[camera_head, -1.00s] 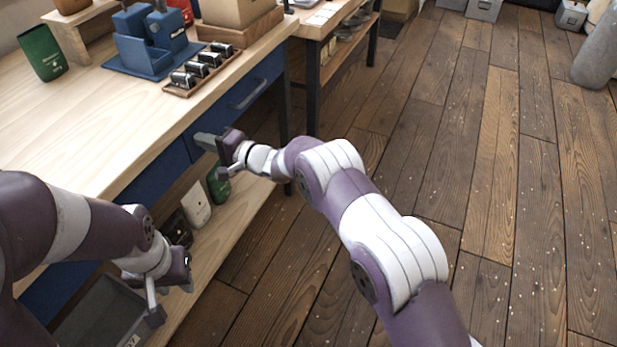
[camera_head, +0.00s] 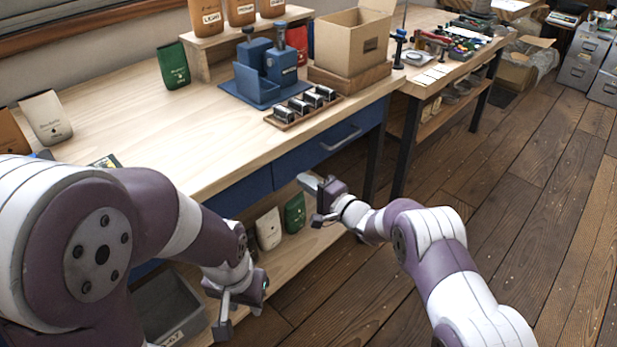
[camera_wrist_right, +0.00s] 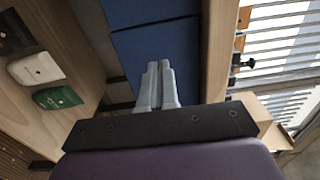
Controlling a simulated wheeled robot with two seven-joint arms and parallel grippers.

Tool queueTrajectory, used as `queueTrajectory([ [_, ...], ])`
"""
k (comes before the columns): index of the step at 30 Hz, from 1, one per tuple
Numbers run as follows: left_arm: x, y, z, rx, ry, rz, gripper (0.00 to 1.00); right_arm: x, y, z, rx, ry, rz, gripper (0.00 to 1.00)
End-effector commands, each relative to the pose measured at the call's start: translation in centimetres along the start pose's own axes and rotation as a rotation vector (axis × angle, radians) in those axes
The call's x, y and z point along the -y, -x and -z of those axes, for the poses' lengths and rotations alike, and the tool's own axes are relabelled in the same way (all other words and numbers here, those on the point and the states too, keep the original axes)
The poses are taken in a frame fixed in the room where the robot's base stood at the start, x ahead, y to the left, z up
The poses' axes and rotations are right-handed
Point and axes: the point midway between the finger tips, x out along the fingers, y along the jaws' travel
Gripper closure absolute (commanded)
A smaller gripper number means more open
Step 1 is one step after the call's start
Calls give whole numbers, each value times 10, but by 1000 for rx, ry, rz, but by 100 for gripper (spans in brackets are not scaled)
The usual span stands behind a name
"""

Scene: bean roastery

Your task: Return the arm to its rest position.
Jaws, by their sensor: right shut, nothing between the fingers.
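My right arm comes in from the lower right in the head view. Its gripper (camera_head: 309,182) is in front of the blue workbench drawers, below the drawer handle (camera_head: 341,138). In the right wrist view its two pale fingers (camera_wrist_right: 160,66) lie together with nothing between them, against a background of blue drawer fronts (camera_wrist_right: 155,45). My left arm comes in from the left, and its gripper (camera_head: 241,312) hangs low beside the lower shelf (camera_head: 290,258). Its fingers look apart and nothing shows between them.
The wooden workbench (camera_head: 150,120) carries a blue grinder-like device (camera_head: 268,68), a tray of small metal containers (camera_head: 303,104) and an open cardboard box (camera_head: 345,45). A grey bin (camera_head: 170,305) and bags (camera_head: 268,229) are on the shelf below.

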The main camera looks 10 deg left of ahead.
Motion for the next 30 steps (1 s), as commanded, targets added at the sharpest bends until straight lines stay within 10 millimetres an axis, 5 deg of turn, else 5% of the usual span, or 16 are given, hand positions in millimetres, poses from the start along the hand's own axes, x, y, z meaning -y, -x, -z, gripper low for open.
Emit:
queueTrajectory([
  [12, 0, 16, 2, 0, 0, 0, 64, 0, 79, 0, -1, -2, -2, 100],
  [21, 0, 16, 2, 0, 0, 0, 64, -2, 87, 0, 0, 27, -3, 100],
  [23, 0, 16, 2, 0, 0, 0, 64, -10, 87, 3, -13, 117, -44, 100],
  [25, 0, 16, 2, 0, 0, 0, 64, -43, 96, 14, -65, 281, -200, 100],
  [27, 0, 16, 2, 0, 0, 0, 64, -88, 127, 25, -99, 464, -482, 100],
  [30, 0, 16, 2, 0, 0, 0, 64, -108, 214, 33, -12, 700, -972, 100],
])
